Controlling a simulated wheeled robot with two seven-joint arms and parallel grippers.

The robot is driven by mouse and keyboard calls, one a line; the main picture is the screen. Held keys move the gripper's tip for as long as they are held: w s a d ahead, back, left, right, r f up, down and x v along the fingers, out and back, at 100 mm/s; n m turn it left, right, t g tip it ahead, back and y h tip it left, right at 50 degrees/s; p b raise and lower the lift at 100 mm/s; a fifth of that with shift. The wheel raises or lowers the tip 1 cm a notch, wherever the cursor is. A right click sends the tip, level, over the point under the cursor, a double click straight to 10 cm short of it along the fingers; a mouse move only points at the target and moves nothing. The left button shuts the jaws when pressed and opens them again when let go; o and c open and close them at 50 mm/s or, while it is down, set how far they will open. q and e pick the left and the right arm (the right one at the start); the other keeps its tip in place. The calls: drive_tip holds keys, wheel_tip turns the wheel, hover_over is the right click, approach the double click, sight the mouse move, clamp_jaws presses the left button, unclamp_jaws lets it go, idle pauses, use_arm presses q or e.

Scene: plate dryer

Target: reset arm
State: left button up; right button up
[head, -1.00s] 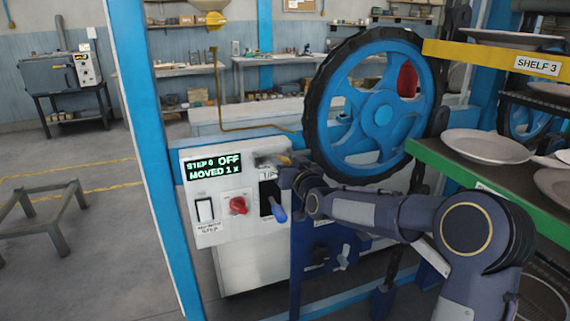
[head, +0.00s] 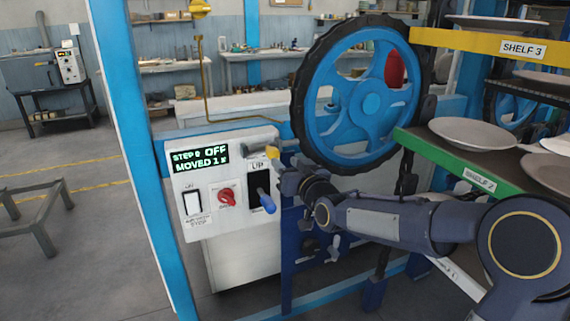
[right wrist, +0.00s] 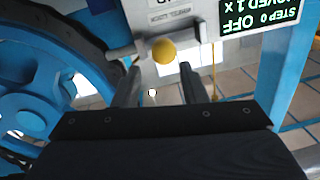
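My right arm reaches in from the right in the head view. Its gripper (head: 282,178) is beside the right edge of the control panel (head: 228,225), partly hidden by its own wrist. In the right wrist view the two fingers (right wrist: 160,78) stand apart with nothing between them. A yellow knob (right wrist: 163,50) on a grey rod lies just beyond the fingertips; it also shows in the head view (head: 272,152) above the gripper. My left gripper is not in view.
The panel has a display (head: 200,159) reading "STEP 0 OFF, MOVED 1 x", a red knob (head: 227,196) and a blue-handled lever (head: 266,201). A large blue wheel (head: 371,105) stands right behind the arm. A green shelf (head: 470,168) with plates is at right.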

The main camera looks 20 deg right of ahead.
drive_tip(key=s+a+f+g+p, duration=0.1)
drive_tip(key=s+f+g+p, duration=0.1)
drive_tip(key=s, duration=1)
drive_tip(key=s+a+f+g+y+p, duration=0.1)
drive_tip(key=s+f+g, duration=0.3)
drive_tip(key=s, duration=0.9)
drive_tip(key=s+a+f+m+g+y+p, duration=0.1)
drive_tip(key=s+g, duration=0.5)
drive_tip(key=s, duration=0.7)
wheel_tip(320, 180, down, 2)
drive_tip(key=shift+a+f+p, duration=0.1)
drive_tip(key=shift+a+p, duration=0.65)
drive_tip(key=shift+p, duration=0.4)
